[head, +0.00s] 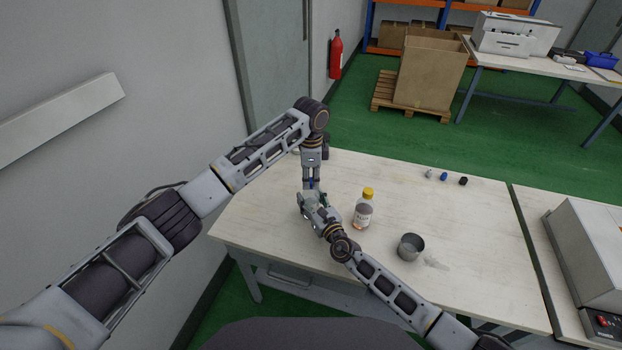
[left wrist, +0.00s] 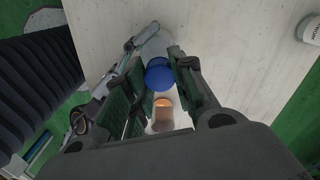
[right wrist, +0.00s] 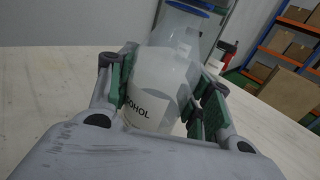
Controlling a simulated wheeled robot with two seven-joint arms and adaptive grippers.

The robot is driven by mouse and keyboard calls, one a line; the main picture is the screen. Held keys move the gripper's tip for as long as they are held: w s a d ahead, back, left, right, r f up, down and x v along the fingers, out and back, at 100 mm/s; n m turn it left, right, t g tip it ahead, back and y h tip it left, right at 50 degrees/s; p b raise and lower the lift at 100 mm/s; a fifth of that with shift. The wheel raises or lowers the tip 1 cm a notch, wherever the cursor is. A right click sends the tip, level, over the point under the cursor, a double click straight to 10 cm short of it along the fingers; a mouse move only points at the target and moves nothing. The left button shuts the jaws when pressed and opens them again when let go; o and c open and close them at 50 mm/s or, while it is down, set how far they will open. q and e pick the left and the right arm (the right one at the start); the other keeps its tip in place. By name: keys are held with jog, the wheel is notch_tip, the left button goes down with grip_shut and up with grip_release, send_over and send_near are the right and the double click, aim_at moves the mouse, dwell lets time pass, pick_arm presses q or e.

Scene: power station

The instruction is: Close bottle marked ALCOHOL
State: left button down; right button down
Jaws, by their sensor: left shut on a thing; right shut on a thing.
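The ALCOHOL bottle (right wrist: 160,90) is clear with a white label and stands upright between my right gripper's fingers in the right wrist view. My right gripper (right wrist: 160,92) is shut on its body. A blue cap (left wrist: 160,74) sits between the fingers of my left gripper (left wrist: 155,85), which is shut on it from above. The blue rim (right wrist: 187,7) shows at the bottle's top, cut by the picture edge; whether it is fully seated I cannot tell. In the head view both grippers meet left of the table's middle and largely hide the bottle.
A yellow-capped bottle (head: 363,209) stands just right of my grippers. A metal cup (head: 411,246) stands nearer the front. Three small caps, grey (head: 429,174), blue (head: 444,177) and black (head: 463,181), lie at the back right.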

pick_arm(q)
jog(key=c, duration=1.1)
grip_release()
jog(key=shift+r, duration=6)
pick_arm(e)
jog(key=c, duration=0.6)
grip_release()
jog(key=shift+o, duration=0.2)
jog(key=shift+v, duration=6)
